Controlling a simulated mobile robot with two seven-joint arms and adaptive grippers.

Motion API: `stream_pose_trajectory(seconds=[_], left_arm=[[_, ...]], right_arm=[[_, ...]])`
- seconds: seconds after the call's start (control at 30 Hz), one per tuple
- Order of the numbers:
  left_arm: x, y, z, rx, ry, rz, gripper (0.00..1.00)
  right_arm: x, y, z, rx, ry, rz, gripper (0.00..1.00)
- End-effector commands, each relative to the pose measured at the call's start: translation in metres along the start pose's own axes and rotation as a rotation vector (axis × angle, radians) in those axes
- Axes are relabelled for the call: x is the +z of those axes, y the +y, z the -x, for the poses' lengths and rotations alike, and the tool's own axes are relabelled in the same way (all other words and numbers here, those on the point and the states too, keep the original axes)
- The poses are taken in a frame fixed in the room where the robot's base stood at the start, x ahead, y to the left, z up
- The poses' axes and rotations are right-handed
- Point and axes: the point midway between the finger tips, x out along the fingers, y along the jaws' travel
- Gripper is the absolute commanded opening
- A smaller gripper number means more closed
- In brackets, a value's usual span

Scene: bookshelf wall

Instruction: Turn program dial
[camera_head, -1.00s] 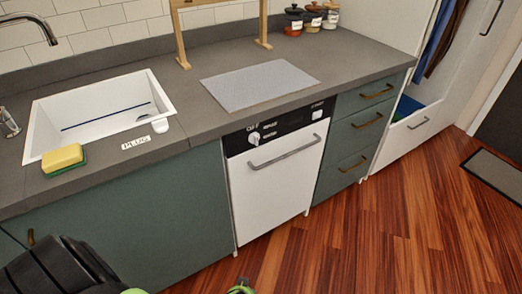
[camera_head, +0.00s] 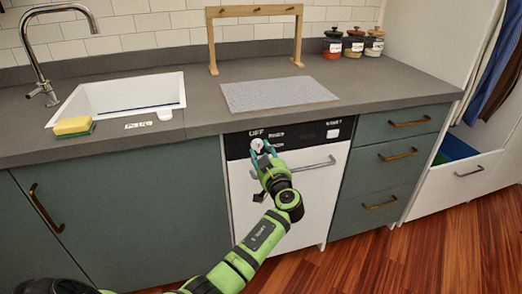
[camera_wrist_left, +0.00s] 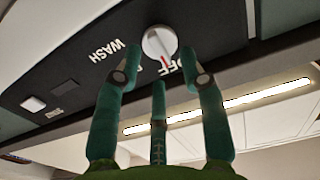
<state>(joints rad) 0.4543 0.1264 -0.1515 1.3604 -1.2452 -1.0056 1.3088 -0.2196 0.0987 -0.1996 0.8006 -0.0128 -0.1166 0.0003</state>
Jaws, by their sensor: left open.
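The white program dial (camera_head: 257,144) sits on the black control panel (camera_head: 300,134) of the white dishwasher. In the left wrist view the round dial (camera_wrist_left: 159,42) has a red pointer mark, which lies by the word OFF. WASH is printed to the left of the dial. My left gripper (camera_head: 262,154) is open in front of the dial. In the left wrist view its teal fingers (camera_wrist_left: 160,62) are spread, with tips just below and to either side of the dial. Contact cannot be told. My right gripper is not in view.
The dishwasher's bar handle (camera_head: 308,166) juts out below the panel, close to my left gripper. Above are the countertop (camera_head: 390,82) with a grey mat (camera_head: 278,93), a sink (camera_head: 75,104) and a sponge (camera_head: 73,126). Drawers (camera_head: 390,160) stand to the right.

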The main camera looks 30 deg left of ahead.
Motion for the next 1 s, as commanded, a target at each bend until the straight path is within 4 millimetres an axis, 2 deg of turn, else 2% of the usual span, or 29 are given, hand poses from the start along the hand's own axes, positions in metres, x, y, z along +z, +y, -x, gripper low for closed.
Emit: stream_pose_trajectory(seconds=[0.03, 0.2, 0.5, 0.53, 0.6, 0.63, 1.0], left_arm=[[-0.001, 0.000, -0.008, 0.000, 0.001, -0.002, 0.41], [0.000, 0.000, -0.022, 0.001, -0.001, -0.002, 0.41], [0.001, 0.000, -0.024, 0.002, -0.002, -0.001, 0.41], [0.001, 0.000, -0.024, 0.002, -0.002, -0.001, 0.33], [0.001, 0.000, -0.024, 0.002, -0.002, -0.001, 0.05], [0.001, 0.000, -0.024, 0.002, -0.002, -0.001, 0.00], [0.002, 0.000, -0.024, 0.002, -0.002, -0.020, 0.00]], right_arm=[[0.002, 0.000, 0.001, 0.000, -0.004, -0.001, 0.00], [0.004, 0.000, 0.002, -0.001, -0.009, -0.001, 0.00], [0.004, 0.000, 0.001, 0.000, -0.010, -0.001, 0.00], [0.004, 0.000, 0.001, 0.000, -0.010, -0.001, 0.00], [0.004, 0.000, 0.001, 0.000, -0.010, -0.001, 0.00], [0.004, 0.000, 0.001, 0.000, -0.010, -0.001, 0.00], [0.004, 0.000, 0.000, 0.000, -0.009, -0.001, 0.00]])
